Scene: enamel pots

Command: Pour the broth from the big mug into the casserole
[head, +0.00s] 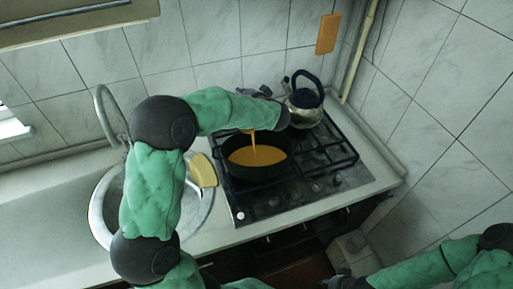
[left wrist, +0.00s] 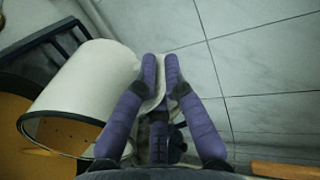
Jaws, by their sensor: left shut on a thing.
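The casserole (head: 230,172) is a dark pot on the stove with orange broth (head: 262,157) in it. An orange stream (head: 253,140) falls into it from under my left wrist. The big mug (left wrist: 82,88) is white with a dark rim and lies tilted in the left wrist view, its mouth toward the broth at lower left. My left gripper (left wrist: 161,62) is shut on the mug's handle, above the casserole. In the head view my left arm hides most or all of the mug. My right gripper (head: 340,283) is at the bottom edge, mostly cut off.
A kettle (head: 305,112) with a dark handle stands at the back right of the stove (head: 320,185). A round sink (head: 101,215) with a tap (head: 103,112) and a yellow sponge (head: 204,170) are left of the stove. Tiled walls close the back and right.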

